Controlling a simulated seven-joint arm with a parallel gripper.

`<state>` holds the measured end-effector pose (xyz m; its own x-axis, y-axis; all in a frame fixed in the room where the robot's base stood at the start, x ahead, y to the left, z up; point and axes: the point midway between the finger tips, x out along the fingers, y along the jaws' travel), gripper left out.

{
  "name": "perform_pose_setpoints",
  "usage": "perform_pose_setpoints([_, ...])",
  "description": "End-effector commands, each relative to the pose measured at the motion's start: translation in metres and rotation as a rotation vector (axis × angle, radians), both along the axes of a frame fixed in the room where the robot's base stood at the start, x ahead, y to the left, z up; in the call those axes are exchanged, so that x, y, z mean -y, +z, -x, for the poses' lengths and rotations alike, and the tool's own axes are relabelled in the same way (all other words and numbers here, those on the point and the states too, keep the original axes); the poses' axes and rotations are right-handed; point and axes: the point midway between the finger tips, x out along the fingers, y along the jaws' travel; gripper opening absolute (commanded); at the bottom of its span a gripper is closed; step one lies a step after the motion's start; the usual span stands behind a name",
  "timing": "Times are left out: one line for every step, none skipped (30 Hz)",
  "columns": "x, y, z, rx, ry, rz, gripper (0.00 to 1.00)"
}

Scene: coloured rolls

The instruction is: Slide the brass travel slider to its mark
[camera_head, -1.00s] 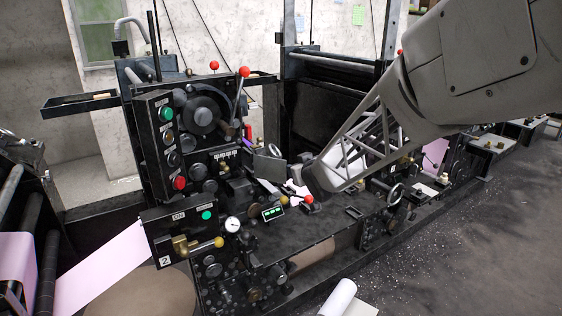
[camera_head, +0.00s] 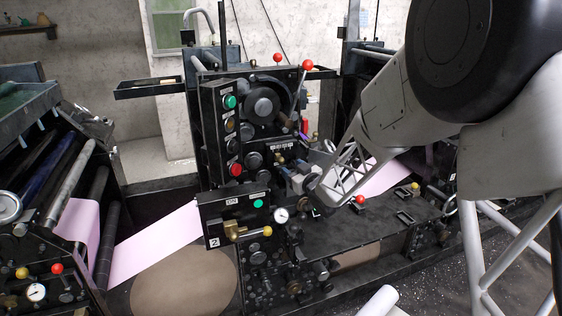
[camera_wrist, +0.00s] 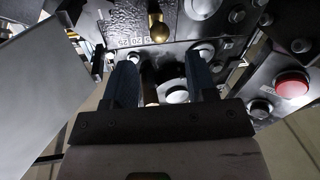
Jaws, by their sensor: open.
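A brass knob (camera_wrist: 158,27), which looks like the slider, stands beside a dark plate with scale numbers (camera_wrist: 132,40) in the wrist view. In the head view a small brass piece (camera_head: 279,158) shows below a white label strip on the machine's front. Its mark cannot be made out. My gripper (camera_wrist: 160,68) is open, with its two dark blue fingers apart. The knob appears beyond the fingertips, roughly in line with the gap between them, and is not held. A brownish rod (camera_wrist: 150,92) shows between the fingers. In the head view my gripper (camera_head: 290,170) is small, close to the machine's front.
A red button (camera_head: 236,170) and green button (camera_head: 230,102) sit on the control box left of my gripper. A brass lever (camera_head: 238,233) and gauge (camera_head: 281,215) are lower. A red-ball lever (camera_head: 307,66) rises above. A pink web (camera_head: 155,240) runs at left.

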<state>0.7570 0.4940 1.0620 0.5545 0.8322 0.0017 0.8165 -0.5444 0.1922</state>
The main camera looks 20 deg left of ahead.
Motion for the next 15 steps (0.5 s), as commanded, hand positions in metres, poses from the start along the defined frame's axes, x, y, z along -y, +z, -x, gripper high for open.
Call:
perform_pose_setpoints([0.0, 0.0, 0.0, 0.0, 0.0, 0.0, 0.52])
perform_pose_setpoints([0.0, 0.0, 0.0, -0.001, 0.0, 0.001, 0.52])
perform_pose_setpoints([0.0, 0.0, 0.0, -0.001, 0.0, 0.001, 0.52])
perform_pose_setpoints([0.0, 0.0, 0.0, 0.0, -0.001, 0.001, 0.52])
perform_pose_setpoints([0.0, 0.0, 0.0, 0.0, -0.001, 0.001, 0.52])
perform_pose_setpoints([0.0, 0.0, 0.0, 0.0, -0.001, 0.001, 0.52])
perform_pose_setpoints([-0.001, 0.0, -0.001, 0.0, -0.001, 0.001, 0.52])
perform_pose_setpoints([-0.001, 0.0, -0.001, 0.0, -0.001, 0.001, 0.52])
perform_pose_setpoints([-0.002, 0.0, -0.002, -0.001, -0.001, 0.001, 0.52])
perform_pose_setpoints([-0.003, 0.0, -0.002, -0.001, -0.001, 0.001, 0.52])
perform_pose_setpoints([-0.004, -0.001, -0.003, -0.001, -0.001, 0.001, 0.52])
perform_pose_setpoints([-0.005, -0.001, -0.004, -0.002, -0.001, 0.001, 0.52])
perform_pose_setpoints([-0.007, -0.001, -0.005, -0.002, -0.001, 0.002, 0.52])
perform_pose_setpoints([-0.009, -0.001, -0.006, -0.002, -0.001, 0.002, 0.52])
perform_pose_setpoints([-0.011, -0.001, -0.007, -0.002, -0.001, 0.002, 0.52])
